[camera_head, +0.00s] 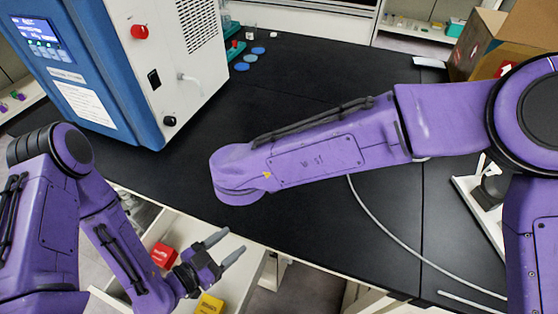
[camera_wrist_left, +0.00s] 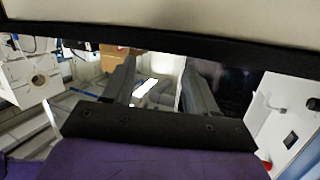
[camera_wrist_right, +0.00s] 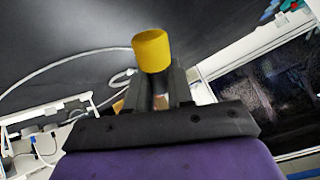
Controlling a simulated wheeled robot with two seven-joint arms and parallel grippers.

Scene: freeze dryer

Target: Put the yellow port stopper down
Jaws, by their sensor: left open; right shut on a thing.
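The yellow port stopper (camera_wrist_right: 152,50) shows in the right wrist view as a short yellow cylinder. My right gripper (camera_wrist_right: 157,82) is shut on it and holds it at the fingertips. The dark bench top fills the view behind the stopper; I cannot tell whether they touch. In the head view the right gripper and the stopper are hidden behind my right arm. My left gripper (camera_head: 228,248) is open and empty, low in front of the bench's near edge. Its two fingers also show apart in the left wrist view (camera_wrist_left: 152,88).
The blue and white freeze dryer (camera_head: 130,70) stands at the back left of the black bench (camera_head: 300,85). Blue discs (camera_head: 250,57) lie beside it. A pale hose (camera_head: 385,232) crosses the bench on the right. A cardboard box (camera_head: 505,40) stands at the back right. The bench's back middle is clear.

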